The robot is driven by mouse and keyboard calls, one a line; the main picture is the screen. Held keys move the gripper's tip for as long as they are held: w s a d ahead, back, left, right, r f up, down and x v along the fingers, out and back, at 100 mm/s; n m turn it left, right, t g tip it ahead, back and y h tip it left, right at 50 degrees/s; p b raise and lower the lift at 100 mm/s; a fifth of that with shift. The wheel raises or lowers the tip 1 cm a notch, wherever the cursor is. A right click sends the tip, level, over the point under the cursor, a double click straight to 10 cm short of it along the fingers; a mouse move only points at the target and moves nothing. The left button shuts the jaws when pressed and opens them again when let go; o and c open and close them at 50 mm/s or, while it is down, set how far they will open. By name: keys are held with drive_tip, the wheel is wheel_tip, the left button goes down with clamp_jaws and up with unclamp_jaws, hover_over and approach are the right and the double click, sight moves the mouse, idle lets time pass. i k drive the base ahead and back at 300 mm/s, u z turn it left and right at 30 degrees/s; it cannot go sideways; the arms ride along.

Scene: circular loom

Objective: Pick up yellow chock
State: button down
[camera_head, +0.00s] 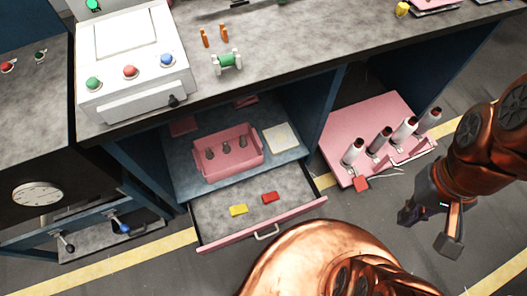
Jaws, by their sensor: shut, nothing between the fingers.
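The yellow chock (238,210) lies in the open drawer (213,232), left of a red block (270,198) of similar size. The two are apart, with bare drawer floor around them. My gripper (428,228) is in the air at the right of the view, well to the right of the drawer. It is shut and empty, apart from the chock. Nothing hides the chock.
A pink bin (254,176) with several grey pieces stands on the shelf above the drawer. To its right is a pink rack (346,132) with several white cylinders. The bench top (310,40) overhangs the shelf and carries a white control box (135,98).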

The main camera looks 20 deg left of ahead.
sight(236, 212)
drive_tip(key=k, duration=1.05)
drive_tip(key=u, duration=0.95)
